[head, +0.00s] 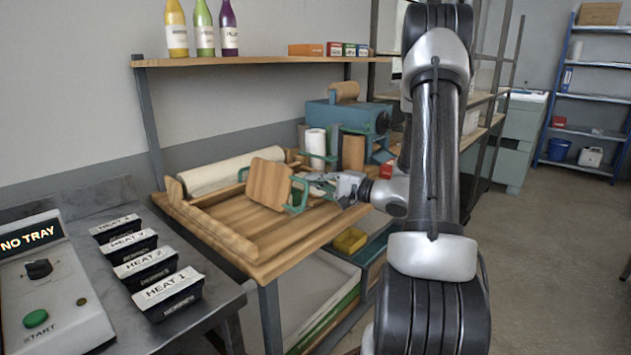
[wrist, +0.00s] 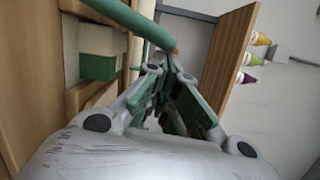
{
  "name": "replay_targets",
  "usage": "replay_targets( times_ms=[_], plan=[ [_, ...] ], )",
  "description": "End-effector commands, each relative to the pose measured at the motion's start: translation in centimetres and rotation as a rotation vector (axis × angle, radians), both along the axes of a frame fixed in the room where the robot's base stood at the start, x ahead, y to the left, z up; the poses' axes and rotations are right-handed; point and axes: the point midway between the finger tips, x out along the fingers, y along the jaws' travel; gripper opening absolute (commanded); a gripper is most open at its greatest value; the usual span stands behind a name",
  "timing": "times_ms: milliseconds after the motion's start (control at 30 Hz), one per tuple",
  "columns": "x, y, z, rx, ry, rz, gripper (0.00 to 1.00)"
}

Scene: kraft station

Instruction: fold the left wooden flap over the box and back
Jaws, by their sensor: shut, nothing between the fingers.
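A wooden flap (head: 268,184) stands tilted up above the wooden worktop in the head view. A green handle (head: 298,196) is on its right side, and more green shows at its left edge. My gripper (head: 314,181) is shut and empty, just right of this flap and close to the green handle. In the wrist view, a curved green bar (wrist: 118,18) passes close to the tips of my gripper (wrist: 165,62); I cannot tell whether they touch.
The wooden worktop (head: 265,238) has a raised left rim and bare wood in front. A paper roll (head: 228,173) lies behind the flap. A teal machine (head: 345,115) stands at the back. Black HEAT trays (head: 167,293) sit on the metal table at left. A shelf (head: 260,60) with bottles hangs above.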

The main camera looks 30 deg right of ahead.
Motion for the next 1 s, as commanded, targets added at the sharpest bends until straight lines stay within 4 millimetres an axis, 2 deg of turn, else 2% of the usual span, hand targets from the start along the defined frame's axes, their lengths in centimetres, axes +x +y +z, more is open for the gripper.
replay_targets(
  times_ms=[133, 267, 600, 800, 1000],
  plan=[
    [0.4, -0.9, -0.2, 0.000, 0.000, 0.002, 0.00],
    [1.3, -2.7, -0.7, -0.002, -0.001, 0.006, 0.00],
    [-5.2, -7.1, -1.0, 0.000, 0.000, 0.005, 0.00],
    [-6.8, -8.1, -1.0, 0.000, 0.000, 0.007, 0.00],
    [-7.0, -8.3, -1.0, 0.000, 0.000, 0.008, 0.00]
  ],
)
